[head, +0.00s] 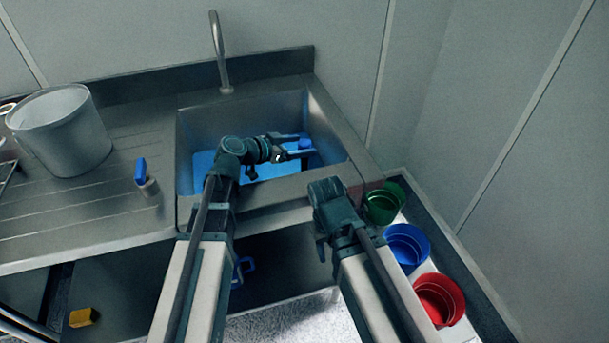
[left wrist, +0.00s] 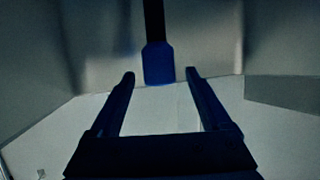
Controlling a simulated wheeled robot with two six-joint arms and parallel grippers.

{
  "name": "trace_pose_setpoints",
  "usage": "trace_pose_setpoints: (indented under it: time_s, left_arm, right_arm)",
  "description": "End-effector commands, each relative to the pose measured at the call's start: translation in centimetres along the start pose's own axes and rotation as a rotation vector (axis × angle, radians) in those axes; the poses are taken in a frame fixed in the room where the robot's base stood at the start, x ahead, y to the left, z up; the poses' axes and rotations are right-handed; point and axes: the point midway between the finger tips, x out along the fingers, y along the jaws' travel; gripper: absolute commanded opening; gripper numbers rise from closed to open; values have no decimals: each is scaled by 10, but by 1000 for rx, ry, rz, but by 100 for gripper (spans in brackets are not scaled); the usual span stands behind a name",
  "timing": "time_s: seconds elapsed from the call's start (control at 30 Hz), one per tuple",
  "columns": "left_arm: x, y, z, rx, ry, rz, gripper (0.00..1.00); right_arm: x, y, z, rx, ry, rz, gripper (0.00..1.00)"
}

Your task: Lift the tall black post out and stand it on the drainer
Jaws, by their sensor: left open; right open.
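My left gripper (head: 310,144) is open inside the sink (head: 330,115). A small blue piece (head: 305,143) shows between its fingers in the head view. In the left wrist view a black post (left wrist: 154,22) with a wider blue end (left wrist: 158,64) stands just beyond and between the tips of my open left gripper (left wrist: 160,76). The jaws are not closed on it. Most of the post is hidden in the head view. The ribbed steel drainer (head: 95,205) is left of the sink. My right gripper (head: 320,245) is low in front of the sink, mostly hidden by its arm.
A grey bucket (head: 62,135) and a small blue-handled item (head: 143,178) stand on the drainer. A faucet (head: 220,55) rises behind the sink. Green (head: 383,205), blue (head: 406,245) and red (head: 438,298) buckets stand at the right. The drainer's front has free room.

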Motion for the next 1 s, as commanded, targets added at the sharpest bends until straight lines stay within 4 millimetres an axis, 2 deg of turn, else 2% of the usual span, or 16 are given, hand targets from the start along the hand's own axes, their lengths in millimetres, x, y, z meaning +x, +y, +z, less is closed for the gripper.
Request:
trace_pose_setpoints:
  time_s: [0.17, 0.5, 0.77, 1.0]
  left_arm:
    - [5, 0, 1, 0, 0, 0, 81]
    - [50, -1, 3, 1, 1, 1, 81]
    - [52, 0, 1, -1, 0, 0, 81]
    - [51, 0, 1, 0, 0, 0, 38]
  right_arm:
    - [3, 0, 0, 0, 0, 0, 50]
    - [21, -2, -1, 0, 0, 0, 50]
    - [21, -2, -1, 0, 0, 0, 50]
    - [21, -2, -1, 0, 0, 0, 50]
